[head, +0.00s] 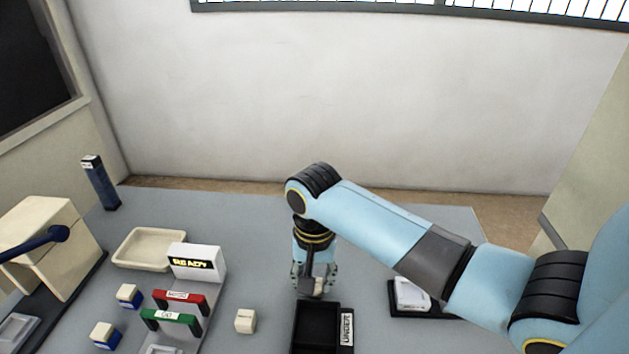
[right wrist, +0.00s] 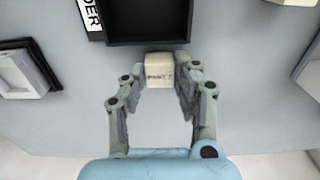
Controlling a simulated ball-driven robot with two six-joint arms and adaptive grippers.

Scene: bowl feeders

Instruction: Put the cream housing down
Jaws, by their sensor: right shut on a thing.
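My right gripper (head: 314,284) points down just behind the black bin labelled UNDER (head: 346,328). It is shut on a small cream housing, a block (right wrist: 160,72) with printed lettering on its face in the right wrist view. The housing (head: 318,287) is partly hidden by the fingers in the head view. In the right wrist view the gripper (right wrist: 161,84) has a fingertip on either side of it, and the black bin (right wrist: 147,43) lies right beyond it. I cannot tell whether the housing touches the table. My left gripper is not in view.
Another cream block (head: 245,321) stands left of the bin. Blue-and-cream blocks (head: 129,296), red (head: 180,299) and green (head: 170,320) labelled brackets and a cream tray (head: 149,248) lie further left. A black holder with a white piece (head: 411,294) stands right.

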